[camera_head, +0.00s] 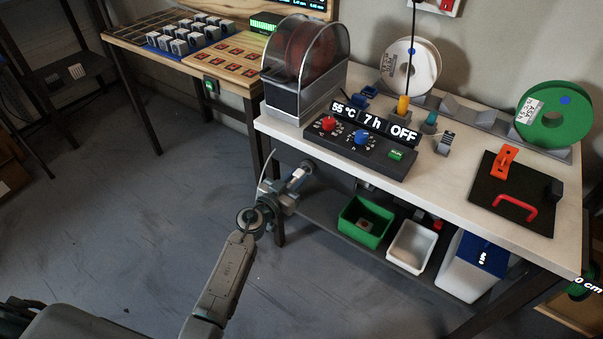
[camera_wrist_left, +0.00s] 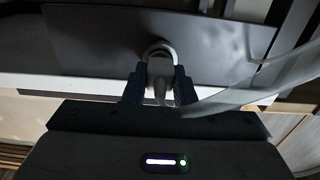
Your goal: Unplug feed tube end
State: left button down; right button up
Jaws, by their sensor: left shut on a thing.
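My left gripper (camera_head: 301,171) is at the front left edge of the white-topped table, below the dry box control panel. In the left wrist view my left gripper (camera_wrist_left: 159,84) is shut on a pale grey piece, the feed tube end (camera_wrist_left: 160,68). A pale, translucent feed tube (camera_wrist_left: 245,96) runs from near the fingers to the upper right. The feed tube end is in front of a dark panel; I cannot tell whether it is seated or free. In the head view the gripper hides most of it. My right gripper is not in view.
The control panel (camera_head: 358,145) reads 55 °C, 7 h, OFF. A clear-domed dry box (camera_head: 305,65) stands behind it. A green bin (camera_head: 362,224) and a white bin (camera_head: 411,247) sit on the shelf below. The floor (camera_head: 120,200) at left is clear.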

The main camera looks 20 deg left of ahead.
aim_at(291, 184)
pick_arm(q)
jog(key=shift+p+v, duration=0.75)
jog(key=shift+v, duration=1.4)
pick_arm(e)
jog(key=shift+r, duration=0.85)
